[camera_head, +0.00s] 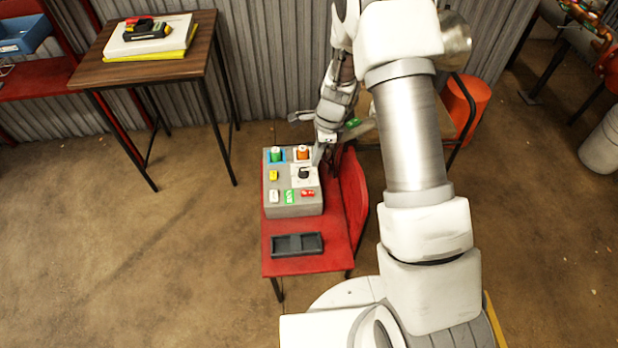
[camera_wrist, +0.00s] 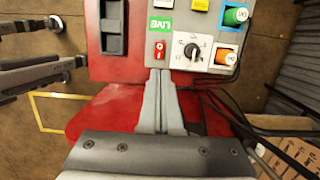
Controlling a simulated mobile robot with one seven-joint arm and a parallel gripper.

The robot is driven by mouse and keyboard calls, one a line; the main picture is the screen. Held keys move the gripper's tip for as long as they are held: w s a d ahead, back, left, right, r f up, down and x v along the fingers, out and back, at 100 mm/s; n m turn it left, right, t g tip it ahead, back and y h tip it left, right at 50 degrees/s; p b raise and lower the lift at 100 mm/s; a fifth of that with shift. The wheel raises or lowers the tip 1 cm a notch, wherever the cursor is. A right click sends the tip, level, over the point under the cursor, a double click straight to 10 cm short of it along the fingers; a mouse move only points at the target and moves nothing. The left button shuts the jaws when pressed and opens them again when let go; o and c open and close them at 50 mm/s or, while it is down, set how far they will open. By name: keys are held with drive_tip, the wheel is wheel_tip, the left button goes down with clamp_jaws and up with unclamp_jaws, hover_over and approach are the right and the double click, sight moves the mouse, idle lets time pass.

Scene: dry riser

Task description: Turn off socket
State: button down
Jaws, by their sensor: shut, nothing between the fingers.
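A grey control box (camera_head: 293,210) sits on a red seat-like stand. In the wrist view its panel (camera_wrist: 182,72) carries a red rocker switch (camera_wrist: 159,50), a black rotary knob (camera_wrist: 191,50) on a white plate, and a green label reading LIVE (camera_wrist: 160,24). An orange round fitting (camera_wrist: 227,54) and a green one (camera_wrist: 236,15) sit along one edge. I cannot tell which of these is the socket. My gripper (camera_wrist: 160,74) is shut and empty, its tips just below the red switch in the picture. Contact cannot be told. In the head view my gripper (camera_head: 316,160) is at the box's right edge.
A black tray (camera_head: 297,244) lies on the red stand (camera_head: 341,247) in front of the box. Black cables (camera_wrist: 232,95) run beside the panel. The floor at left is clear.

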sight(305, 192)
drive_tip(key=a+f+b, duration=0.1)
drive_tip(key=f, duration=0.3)
drive_tip(key=f+b, duration=0.2)
drive_tip(key=f, duration=0.3)
drive_tip(key=a+f+b, duration=0.1)
drive_tip(key=f+b, duration=0.1)
drive_tip(key=f, duration=0.2)
drive_tip(key=shift+a+f, duration=0.2)
drive_tip(key=shift+a, duration=0.1)
